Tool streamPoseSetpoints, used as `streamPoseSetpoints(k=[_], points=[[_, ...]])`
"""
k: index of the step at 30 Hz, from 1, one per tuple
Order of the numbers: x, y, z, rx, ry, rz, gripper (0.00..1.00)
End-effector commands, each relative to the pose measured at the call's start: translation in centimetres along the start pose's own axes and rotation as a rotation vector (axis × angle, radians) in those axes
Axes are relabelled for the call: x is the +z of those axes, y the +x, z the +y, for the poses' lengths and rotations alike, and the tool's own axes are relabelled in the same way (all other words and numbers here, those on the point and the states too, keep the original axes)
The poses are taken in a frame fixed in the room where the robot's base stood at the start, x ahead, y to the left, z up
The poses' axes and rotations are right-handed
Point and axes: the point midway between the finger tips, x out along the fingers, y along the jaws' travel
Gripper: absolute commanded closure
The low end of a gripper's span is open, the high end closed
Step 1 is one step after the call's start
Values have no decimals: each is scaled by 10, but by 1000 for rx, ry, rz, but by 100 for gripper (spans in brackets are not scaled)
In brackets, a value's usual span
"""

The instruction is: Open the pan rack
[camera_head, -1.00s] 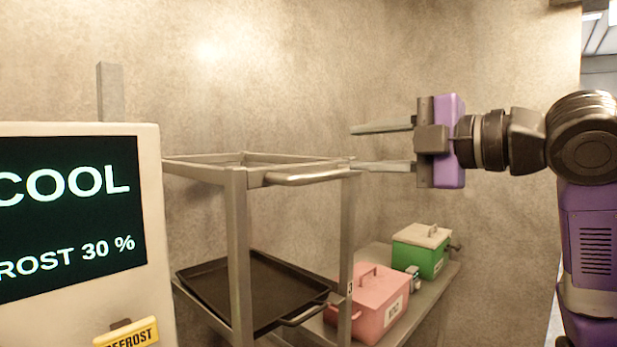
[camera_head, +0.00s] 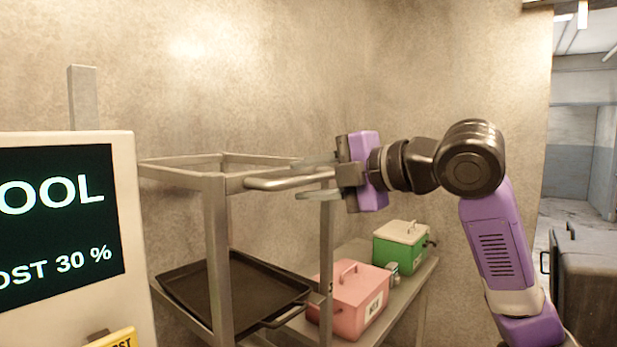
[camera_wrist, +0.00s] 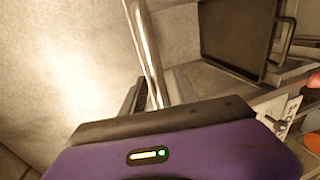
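The pan rack (camera_head: 215,240) is a grey metal frame left of centre in the head view, with a rounded handle bar (camera_head: 265,184) along its top front edge. A black pan (camera_head: 235,285) lies on its lower level; it also shows in the wrist view (camera_wrist: 235,38). My gripper (camera_head: 296,180) is at the right end of the handle. Its fingers are apart, one above and one below the bar's height. In the wrist view the shiny bar (camera_wrist: 148,55) runs down between the fingers. Contact with the bar is not clear.
A pink box (camera_head: 350,300) and a green box (camera_head: 400,250) stand on a shelf (camera_head: 420,282) below and behind my gripper. A control panel (camera_head: 60,220) stands close at left. A dark cart (camera_head: 590,290) and a doorway are at right.

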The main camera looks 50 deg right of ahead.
Motion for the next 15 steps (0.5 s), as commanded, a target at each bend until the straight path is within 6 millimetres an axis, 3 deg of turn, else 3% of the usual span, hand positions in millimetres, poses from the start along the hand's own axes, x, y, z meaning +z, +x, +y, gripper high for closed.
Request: streamPoseSetpoints(k=[5,11,15], points=[[0,0,0,0,0,0,63],[0,0,0,0,0,0,100],[0,0,0,0,0,-1,100]])
